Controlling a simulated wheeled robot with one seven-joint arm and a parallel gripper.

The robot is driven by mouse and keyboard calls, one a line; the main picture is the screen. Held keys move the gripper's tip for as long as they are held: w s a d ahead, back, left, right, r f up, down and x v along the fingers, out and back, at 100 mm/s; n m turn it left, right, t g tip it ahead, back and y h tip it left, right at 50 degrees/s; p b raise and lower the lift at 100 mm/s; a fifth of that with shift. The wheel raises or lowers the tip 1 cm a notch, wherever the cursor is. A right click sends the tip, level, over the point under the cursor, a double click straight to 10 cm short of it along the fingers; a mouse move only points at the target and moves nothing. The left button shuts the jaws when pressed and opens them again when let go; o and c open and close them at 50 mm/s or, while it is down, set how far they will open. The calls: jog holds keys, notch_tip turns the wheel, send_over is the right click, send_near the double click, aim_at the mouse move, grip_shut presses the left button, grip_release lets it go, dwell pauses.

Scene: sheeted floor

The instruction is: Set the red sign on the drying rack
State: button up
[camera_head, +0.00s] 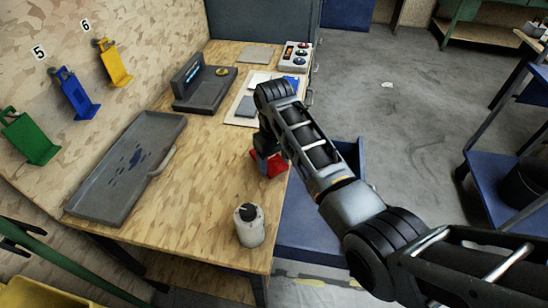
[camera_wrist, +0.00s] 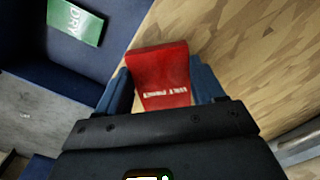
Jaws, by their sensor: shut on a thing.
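The red sign (camera_head: 270,164) is at the table's right edge, partly hidden by my gripper in the head view. In the wrist view the red sign (camera_wrist: 160,72) sits between the two blue fingers of my gripper (camera_wrist: 160,88), with white lettering near its lower end. My gripper is shut on it. A blue structure (camera_head: 312,232) stands beside the table's right edge. It also shows in the wrist view (camera_wrist: 60,62), with a green panel (camera_wrist: 75,22) that seems to read "DRY". I cannot tell surely whether this is the drying rack.
A grey tray (camera_head: 165,130) with dark blue marks lies at the left. Green, blue and yellow pieces (camera_head: 115,65) hang on the wall. A black device (camera_head: 205,85) stands at the back.

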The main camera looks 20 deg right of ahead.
jog(key=shift+f, duration=0.6)
dwell(0.4)
jog(key=o, duration=1.2)
jog(key=shift+r, duration=0.1)
